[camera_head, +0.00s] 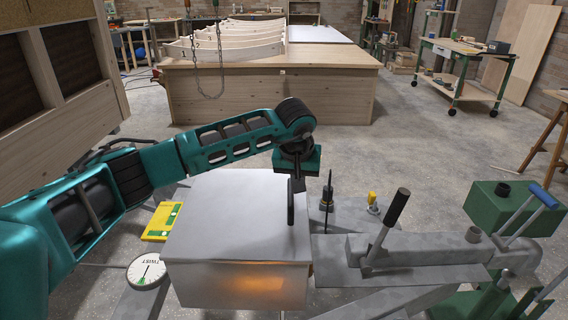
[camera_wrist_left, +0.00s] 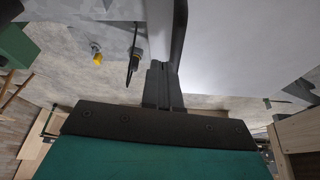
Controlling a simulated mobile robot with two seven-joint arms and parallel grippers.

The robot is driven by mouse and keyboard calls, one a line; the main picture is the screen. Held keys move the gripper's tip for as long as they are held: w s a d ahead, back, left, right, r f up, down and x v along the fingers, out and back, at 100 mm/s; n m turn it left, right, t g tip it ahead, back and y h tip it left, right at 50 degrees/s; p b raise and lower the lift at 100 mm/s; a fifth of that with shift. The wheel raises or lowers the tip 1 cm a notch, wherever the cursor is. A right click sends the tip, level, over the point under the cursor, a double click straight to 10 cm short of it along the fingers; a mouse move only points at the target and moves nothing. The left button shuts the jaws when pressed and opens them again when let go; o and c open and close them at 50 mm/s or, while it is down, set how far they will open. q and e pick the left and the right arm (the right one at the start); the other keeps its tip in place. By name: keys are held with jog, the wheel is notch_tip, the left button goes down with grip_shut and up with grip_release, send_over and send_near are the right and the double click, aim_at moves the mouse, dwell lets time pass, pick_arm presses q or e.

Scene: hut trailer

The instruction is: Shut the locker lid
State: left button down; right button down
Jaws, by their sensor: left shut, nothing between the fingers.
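The locker (camera_head: 235,287) is a pale box in the lower middle of the head view, with a warm glow on its front. Its flat white-grey lid (camera_head: 225,215) lies over the top and looks close to level; I cannot tell whether it is fully seated. My left gripper (camera_head: 291,222) is shut and empty, pointing down at the lid's right side. I cannot tell whether it touches. In the left wrist view its closed dark fingers (camera_wrist_left: 162,85) are beside a pale surface, probably the lid (camera_wrist_left: 235,45). My right gripper is not in view.
A grey metal drawbar with an upright black-gripped lever (camera_head: 385,230) stands right of the locker. A green unit (camera_head: 505,205) is farther right. A yellow level (camera_head: 163,221) and a round dial (camera_head: 146,272) are on the left. A wooden bench (camera_head: 270,88) stands behind, across open floor.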

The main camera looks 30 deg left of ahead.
aim_at(302, 214)
pick_arm(q)
jog(key=f, duration=0.2)
jog(key=shift+w+d+f+b, duration=0.2)
jog(key=shift+d+f+b, duration=0.15)
jog(key=shift+b, duration=0.05)
jog(key=shift+d+f, duration=0.1)
jog(key=shift+f, duration=0.25)
jog(key=shift+w+d+f, duration=0.1)
jog(key=shift+f, duration=0.3)
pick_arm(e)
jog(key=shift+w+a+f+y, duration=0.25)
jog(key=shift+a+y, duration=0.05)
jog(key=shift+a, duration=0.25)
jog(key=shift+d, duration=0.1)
